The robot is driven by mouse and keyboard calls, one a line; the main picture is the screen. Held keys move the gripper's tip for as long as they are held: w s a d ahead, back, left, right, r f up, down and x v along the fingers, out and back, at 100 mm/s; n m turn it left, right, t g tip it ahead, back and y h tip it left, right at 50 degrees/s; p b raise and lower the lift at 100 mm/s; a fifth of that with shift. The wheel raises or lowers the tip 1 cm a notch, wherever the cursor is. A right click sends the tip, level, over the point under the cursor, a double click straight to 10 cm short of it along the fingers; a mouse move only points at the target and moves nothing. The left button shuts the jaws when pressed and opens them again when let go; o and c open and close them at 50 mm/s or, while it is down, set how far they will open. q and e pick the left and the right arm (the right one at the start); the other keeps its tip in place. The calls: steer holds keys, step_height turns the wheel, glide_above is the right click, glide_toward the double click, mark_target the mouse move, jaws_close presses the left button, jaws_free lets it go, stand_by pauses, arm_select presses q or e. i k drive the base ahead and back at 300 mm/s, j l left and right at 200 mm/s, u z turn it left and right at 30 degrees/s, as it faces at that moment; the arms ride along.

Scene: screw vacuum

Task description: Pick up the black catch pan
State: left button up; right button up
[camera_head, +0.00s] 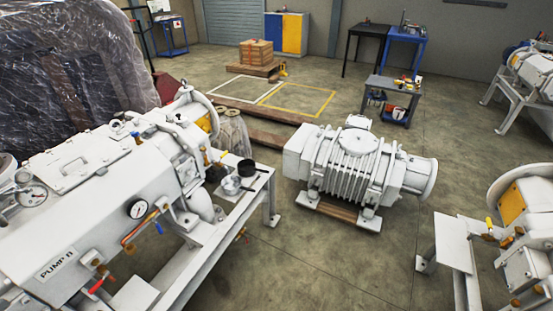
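A small black round pan (247,168), which looks like the catch pan, sits on the white shelf at the end of the large pump marked PUMP B. A thin dark handle seems to stick out to its right. A lighter, silvery container (231,186) stands right beside it, nearer to me, also with a dark handle; I cannot tell whether they touch. Neither of my grippers shows in this view.
PUMP B (75,225) fills the left, with gauges and valve handles. A grey-white blower (350,165) stands on a wooden pallet right of the shelf. Another white machine (525,215) is at the right edge. Concrete floor (310,255) lies open between them.

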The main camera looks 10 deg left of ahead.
mark_target(247, 168)
steer(key=i+l+u, duration=0.2)
steer(key=i+u, duration=0.15)
steer(key=i+l+u, duration=0.3)
steer(key=i, duration=0.2)
steer(key=i+l+u, duration=0.35)
steer(key=l, duration=0.1)
